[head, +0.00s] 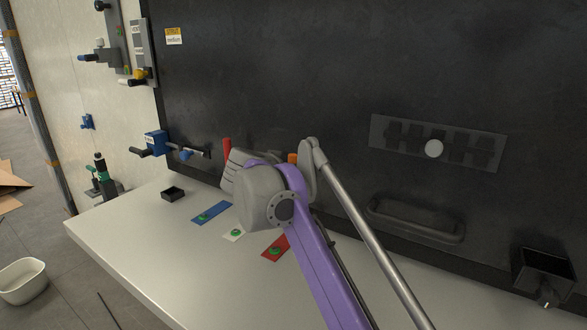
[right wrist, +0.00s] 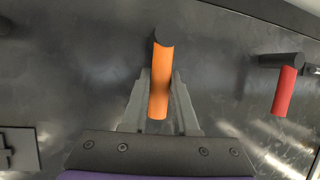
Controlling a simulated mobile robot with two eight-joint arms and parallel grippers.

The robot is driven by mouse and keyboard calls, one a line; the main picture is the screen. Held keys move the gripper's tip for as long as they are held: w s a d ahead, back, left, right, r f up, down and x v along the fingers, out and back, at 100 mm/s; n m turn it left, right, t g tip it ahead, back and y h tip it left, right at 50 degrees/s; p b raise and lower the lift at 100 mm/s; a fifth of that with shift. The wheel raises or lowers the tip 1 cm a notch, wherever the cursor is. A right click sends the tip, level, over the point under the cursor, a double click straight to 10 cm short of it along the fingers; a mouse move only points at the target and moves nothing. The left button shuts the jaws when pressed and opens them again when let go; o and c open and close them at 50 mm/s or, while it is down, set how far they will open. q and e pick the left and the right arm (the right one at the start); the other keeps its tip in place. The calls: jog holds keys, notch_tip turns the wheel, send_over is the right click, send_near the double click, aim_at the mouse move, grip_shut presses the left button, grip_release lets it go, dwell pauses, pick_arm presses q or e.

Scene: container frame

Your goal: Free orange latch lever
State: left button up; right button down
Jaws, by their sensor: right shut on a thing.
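The orange latch lever (right wrist: 161,80) stands out from the dark panel in the right wrist view, its black end piece at the top. My right gripper (right wrist: 160,98) has one grey finger on each side of it and is shut on the orange handle. In the head view only a small bit of the orange lever (head: 292,158) shows behind my right wrist, and the fingertips are hidden. My left gripper is in neither view.
A red lever (right wrist: 285,91) is beside the orange one and also shows in the head view (head: 227,147). Blue, white and red cards lie on the white table (head: 150,240). A black box (head: 173,194) stands at the table's left, another (head: 541,270) at the right.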

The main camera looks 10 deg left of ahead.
jog(key=c, duration=0.7)
grip_release()
jog(key=shift+a, duration=0.1)
jog(key=shift+b+v, duration=0.55)
jog(key=shift+v, duration=4.9)
jog(key=shift+f, duration=0.1)
